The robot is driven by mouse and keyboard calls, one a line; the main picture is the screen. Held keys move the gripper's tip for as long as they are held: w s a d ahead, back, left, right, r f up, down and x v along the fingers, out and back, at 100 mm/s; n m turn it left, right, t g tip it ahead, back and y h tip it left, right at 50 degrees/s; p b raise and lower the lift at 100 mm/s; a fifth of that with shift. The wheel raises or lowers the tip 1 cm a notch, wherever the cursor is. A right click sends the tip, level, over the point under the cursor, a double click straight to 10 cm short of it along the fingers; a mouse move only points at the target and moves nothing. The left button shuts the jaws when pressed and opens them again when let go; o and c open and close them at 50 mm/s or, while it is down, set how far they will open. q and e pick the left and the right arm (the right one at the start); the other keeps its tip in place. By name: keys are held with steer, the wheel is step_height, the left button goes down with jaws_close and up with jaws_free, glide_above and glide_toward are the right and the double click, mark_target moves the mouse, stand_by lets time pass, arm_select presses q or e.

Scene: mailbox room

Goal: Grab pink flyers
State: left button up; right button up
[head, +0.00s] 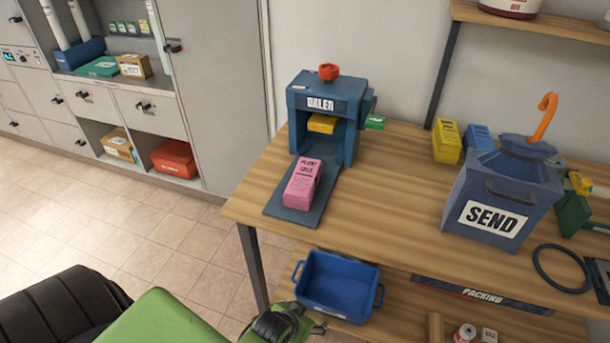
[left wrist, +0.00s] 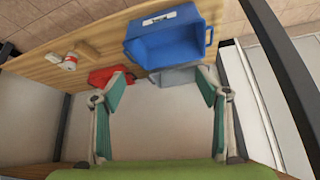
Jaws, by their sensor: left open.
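A pink stack of flyers (head: 302,184) lies on the dark tongue (head: 287,212) of the blue baler (head: 328,108) on the wooden table. Its top carries print too small to read fully. My left gripper (head: 304,318) is low at the bottom of the head view, in front of the table and below its top. It is apart from the pink flyers. In the left wrist view the left gripper (left wrist: 162,92) has its two green-padded fingers spread wide with nothing between them. The pink flyers do not show in the left wrist view. My right gripper is not in view.
A SEND box (head: 504,192) and yellow block (head: 446,141) stand on the table (head: 395,190).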

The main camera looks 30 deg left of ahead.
arm_select(q)
steer(key=w+a+r+t+p, duration=0.1)
steer(key=w+r, duration=0.1)
steer(key=r, duration=0.5)
steer(key=w+a+r+t+p, duration=0.1)
steer(key=w+a+r, duration=0.1)
steer(key=r, duration=0.6)
steer(key=n+t+y, duration=0.2)
glide_toward(302, 179)
steer(key=s+d+f, duration=0.7)
steer(key=w+a+r+n+t+y, duration=0.2)
steer(key=w+a+r, duration=0.3)
steer(key=a+r, duration=0.1)
steer(key=p+x, duration=0.1)
steer(key=x, duration=0.5)
steer(key=shift+w+f, duration=0.3)
steer(key=shift+w+a+f+p, duration=0.1)
steer(key=shift+w+f+p, duration=0.15)
steer(key=shift+w, duration=0.2)
steer(key=shift+w+a+f+p, duration=0.1)
steer(key=shift+w+p, duration=0.2)
steer(key=shift+w, duration=0.2)
steer(key=x, duration=0.4)
steer(key=shift+w+f+p, duration=0.1)
steer(key=shift+p, duration=0.2)
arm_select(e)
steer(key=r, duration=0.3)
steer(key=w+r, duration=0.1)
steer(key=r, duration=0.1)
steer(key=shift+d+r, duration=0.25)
